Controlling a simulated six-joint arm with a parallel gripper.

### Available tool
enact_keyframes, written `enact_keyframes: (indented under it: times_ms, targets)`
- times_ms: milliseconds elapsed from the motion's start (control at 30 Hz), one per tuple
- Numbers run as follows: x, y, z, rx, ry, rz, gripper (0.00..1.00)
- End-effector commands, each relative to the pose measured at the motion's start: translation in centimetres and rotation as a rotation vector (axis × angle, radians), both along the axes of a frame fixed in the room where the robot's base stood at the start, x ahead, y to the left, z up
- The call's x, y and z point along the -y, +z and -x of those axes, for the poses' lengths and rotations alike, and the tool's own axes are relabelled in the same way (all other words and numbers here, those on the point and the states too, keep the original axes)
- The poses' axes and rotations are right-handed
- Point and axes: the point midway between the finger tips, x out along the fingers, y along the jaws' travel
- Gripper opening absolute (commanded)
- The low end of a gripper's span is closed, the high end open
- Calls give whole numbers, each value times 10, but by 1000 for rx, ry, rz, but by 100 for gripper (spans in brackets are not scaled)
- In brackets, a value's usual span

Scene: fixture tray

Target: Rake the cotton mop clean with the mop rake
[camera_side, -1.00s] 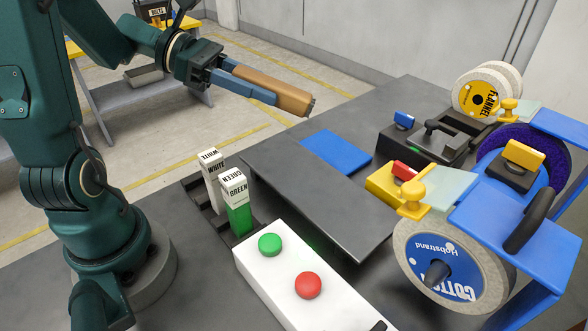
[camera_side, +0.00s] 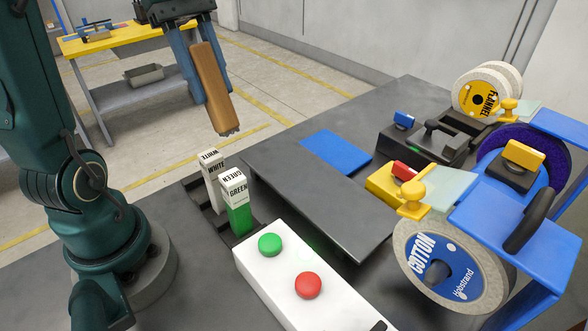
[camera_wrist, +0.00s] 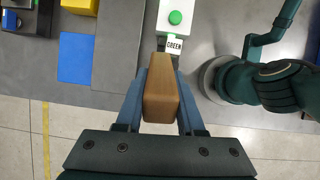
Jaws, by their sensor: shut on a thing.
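My gripper (camera_side: 205,98) is shut on the mop rake (camera_side: 214,80), a brown wooden block with small grey teeth at its lower end in the side view. The rake is held in the air, teeth down and slightly tilted, above and behind the tray with the white and green bars. In the wrist view the rake (camera_wrist: 161,95) lies between my two blue fingers, its teeth hidden. The cotton mop (camera_side: 408,250) is a pale grey wheel with a blue "COTTON" label at the right front, under a blue guard (camera_side: 500,215). It is well apart from the rake.
A white bar (camera_side: 211,185) and a green bar (camera_side: 237,212) stand in a dark slotted tray. A white box (camera_side: 262,275) carries green and red buttons. A blue mat (camera_side: 336,151) lies on the grey bench. A flannel wheel (camera_side: 490,88) and a purple wheel (camera_side: 545,150) stand behind.

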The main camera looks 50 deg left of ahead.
Motion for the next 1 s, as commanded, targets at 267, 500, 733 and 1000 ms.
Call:
enact_keyframes:
  times_ms: [267, 500, 733, 1000]
  targets:
    - [-43, 13, 18, -3, -59, -244, 0]
    - [-59, 14, 24, -12, -64, -332, 0]
    - [-58, -5, 24, -12, -65, -365, 0]
    - [-58, -34, 24, -15, -65, -418, 0]
